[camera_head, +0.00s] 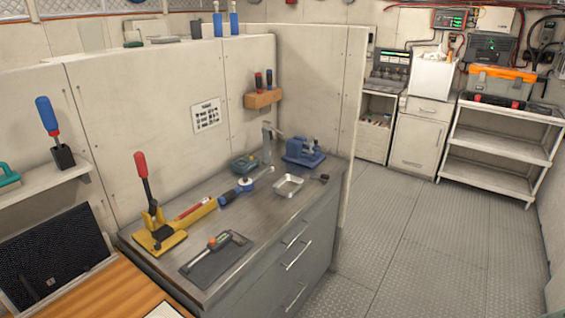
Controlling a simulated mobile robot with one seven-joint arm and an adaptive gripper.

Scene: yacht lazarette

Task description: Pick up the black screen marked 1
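A black screen (55,256) in a thin light frame leans tilted at the lower left of the head view, on or just behind a wooden surface. A small pale mark shows near its lower middle, too small to read. The left edge of the screen is close to the picture's edge. My gripper is not in view.
The wooden top (122,296) is beside a grey workbench (235,254) holding a yellow red-handled tool (160,232), a dark mat (216,262), a blue vise (303,152) and a metal tray (288,187). Open floor (420,250) lies to the right, before a shelf rack (503,149).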

